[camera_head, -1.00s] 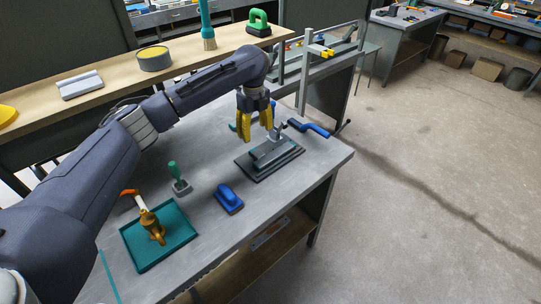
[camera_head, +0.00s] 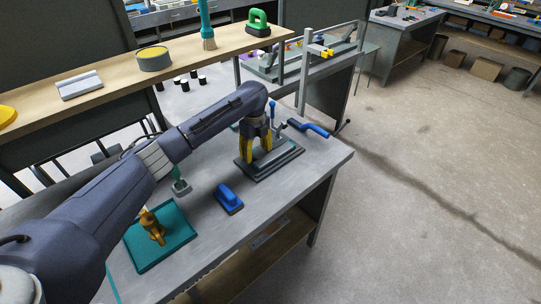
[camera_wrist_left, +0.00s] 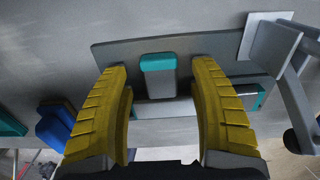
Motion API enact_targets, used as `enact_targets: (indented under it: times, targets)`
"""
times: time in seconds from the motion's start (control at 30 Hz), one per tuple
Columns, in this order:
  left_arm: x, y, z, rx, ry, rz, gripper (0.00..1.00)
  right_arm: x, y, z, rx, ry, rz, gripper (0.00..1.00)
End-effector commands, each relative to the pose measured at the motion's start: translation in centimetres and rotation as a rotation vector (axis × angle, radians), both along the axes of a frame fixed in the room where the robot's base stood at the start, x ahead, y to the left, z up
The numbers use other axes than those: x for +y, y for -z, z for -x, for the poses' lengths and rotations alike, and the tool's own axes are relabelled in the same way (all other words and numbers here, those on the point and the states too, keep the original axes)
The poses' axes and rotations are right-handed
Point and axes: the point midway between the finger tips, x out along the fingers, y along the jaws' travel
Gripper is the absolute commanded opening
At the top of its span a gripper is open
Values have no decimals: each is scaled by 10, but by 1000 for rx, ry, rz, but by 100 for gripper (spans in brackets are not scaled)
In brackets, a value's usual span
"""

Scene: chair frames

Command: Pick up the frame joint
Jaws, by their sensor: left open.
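A grey part that looks like the frame joint (camera_head: 282,152) sits on a dark fixture plate (camera_head: 268,177) at the far right of the grey workbench. My left gripper (camera_head: 258,153) is right over the plate, its yellow fingers pointing down and partly hiding the part. In the left wrist view the open fingers (camera_wrist_left: 158,78) stand apart, with a grey block with a teal end (camera_wrist_left: 158,64) between them. A gap shows on each side of it, and the fingers hide some of the plate (camera_wrist_left: 120,52). My right gripper is not in view.
A toggle clamp with a blue handle (camera_head: 272,112) stands beside the plate; a blue-handled tool (camera_head: 310,128) lies to its right. A blue block (camera_head: 228,198) and a teal tray (camera_head: 183,240) holding a brass piece (camera_head: 152,228) lie nearer.

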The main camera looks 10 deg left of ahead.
Motion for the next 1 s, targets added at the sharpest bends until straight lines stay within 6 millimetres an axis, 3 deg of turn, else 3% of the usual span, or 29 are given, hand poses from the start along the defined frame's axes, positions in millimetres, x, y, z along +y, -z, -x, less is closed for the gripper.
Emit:
enact_targets:
  times: [0.4,0.9,1.0]
  targets:
    - [0,6,0,-1,0,0,60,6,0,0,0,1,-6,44]
    - [0,6,0,-1,0,-1,2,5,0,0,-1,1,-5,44]
    - [0,6,0,-1,0,0,0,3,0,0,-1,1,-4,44]
